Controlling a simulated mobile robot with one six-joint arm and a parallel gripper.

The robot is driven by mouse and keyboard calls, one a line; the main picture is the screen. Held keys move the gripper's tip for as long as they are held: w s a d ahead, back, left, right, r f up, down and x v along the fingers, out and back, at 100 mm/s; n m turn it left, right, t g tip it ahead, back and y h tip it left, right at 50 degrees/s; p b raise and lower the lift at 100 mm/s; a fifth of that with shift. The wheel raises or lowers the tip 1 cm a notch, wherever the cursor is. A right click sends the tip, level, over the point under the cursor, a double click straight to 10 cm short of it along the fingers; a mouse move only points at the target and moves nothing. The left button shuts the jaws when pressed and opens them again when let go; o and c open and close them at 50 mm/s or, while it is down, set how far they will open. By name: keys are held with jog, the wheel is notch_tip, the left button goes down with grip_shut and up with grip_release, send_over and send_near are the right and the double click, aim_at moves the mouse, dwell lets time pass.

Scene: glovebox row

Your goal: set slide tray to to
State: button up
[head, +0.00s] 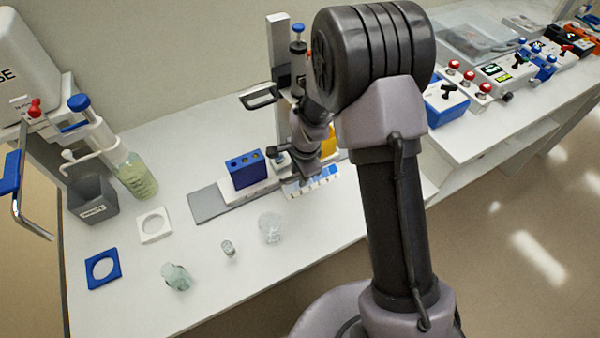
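A flat grey rail or plate (209,204) lies on the white bench, with a white base (240,191) on it that looks like the slide tray. A dark blue block (246,170) with round holes in its top stands on the base. A light strip with blue marks (313,182) lies to the right, partly under my arm. My gripper (292,168) points down beside the right end of the base, close to a small dark knob (278,158). Whether it touches the knob, and whether its fingers are open, I cannot tell. My arm hides the area behind.
Glass vessels (176,276), (270,228) and a small vial (228,248) stand in front. A white ring plate (154,225), a blue ring plate (102,268) and a grey bin (93,197) are left. A tall column (279,50) stands behind. Control boxes (447,104) are right.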

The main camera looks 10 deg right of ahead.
jog(key=s+r+p, duration=0.1)
jog(key=r+p, duration=0.2)
jog(key=r, duration=0.5)
jog(key=s+d+r+p, duration=0.1)
jog(key=s+r+p, duration=0.1)
jog(key=r, duration=0.7)
jog(key=shift+p, duration=0.55)
jog(key=shift+r, duration=0.1)
jog(key=s+r+n+t+b, duration=0.1)
jog(key=s+r+n, duration=0.4)
jog(key=s, duration=0.6)
jog(key=s+r+n+t+y+b, duration=0.1)
jog(key=s+r+n, duration=0.4)
jog(key=s+r, duration=0.5)
jog(key=shift+s+a+r+t+b, duration=0.2)
jog(key=shift+s+t+b, duration=0.25)
jog(key=shift+t, duration=0.45)
